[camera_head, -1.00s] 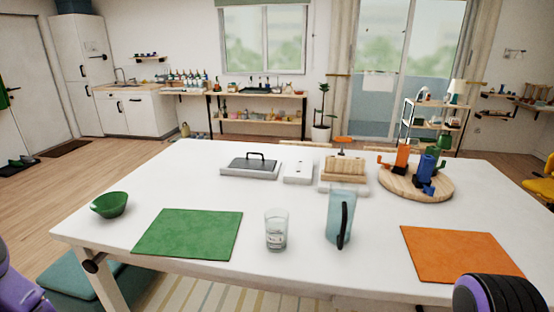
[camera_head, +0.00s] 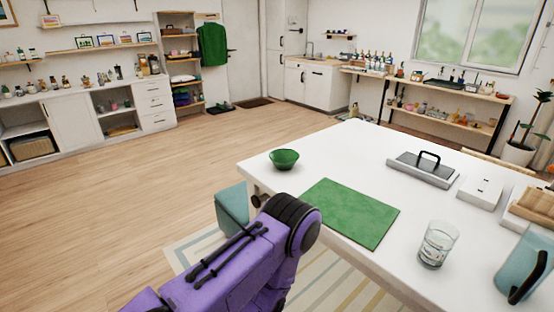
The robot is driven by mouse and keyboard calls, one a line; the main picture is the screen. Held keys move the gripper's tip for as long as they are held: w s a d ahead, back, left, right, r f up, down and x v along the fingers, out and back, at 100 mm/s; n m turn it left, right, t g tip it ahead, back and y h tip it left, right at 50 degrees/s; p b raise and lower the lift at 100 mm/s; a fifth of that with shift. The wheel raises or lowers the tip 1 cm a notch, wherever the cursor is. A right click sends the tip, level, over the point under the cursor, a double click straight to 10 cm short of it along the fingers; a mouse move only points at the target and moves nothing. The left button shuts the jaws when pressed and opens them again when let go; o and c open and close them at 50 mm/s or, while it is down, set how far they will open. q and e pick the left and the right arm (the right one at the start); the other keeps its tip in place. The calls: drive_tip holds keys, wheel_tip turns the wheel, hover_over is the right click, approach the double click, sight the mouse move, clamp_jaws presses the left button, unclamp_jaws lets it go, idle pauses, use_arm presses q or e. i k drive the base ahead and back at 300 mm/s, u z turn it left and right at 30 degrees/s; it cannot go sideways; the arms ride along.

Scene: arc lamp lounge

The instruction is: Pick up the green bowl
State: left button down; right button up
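The green bowl (camera_head: 284,160) stands upright near the left corner of the white table (camera_head: 345,143). It looks empty. My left arm comes in from the bottom, purple with a dark rounded joint, and ends in front of the table edge, short of the bowl. The fingers of my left gripper cannot be made out. My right gripper is not in the picture.
A green mat (camera_head: 350,212) lies in front of the bowl. A drinking glass (camera_head: 437,244), a blue pitcher (camera_head: 522,265) and a grey tray with a black handle (camera_head: 423,170) stand to the right. Open wooden floor (camera_head: 130,200) lies to the left.

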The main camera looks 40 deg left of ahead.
sight(283, 158)
drive_tip(key=u, duration=1)
drive_tip(key=k, duration=0.25)
drive_tip(key=u, duration=0.4)
drive_tip(key=i, duration=0.3)
drive_tip(key=u, duration=1.35)
drive_tip(key=i, duration=1.7)
drive_tip(key=z, duration=1.45)
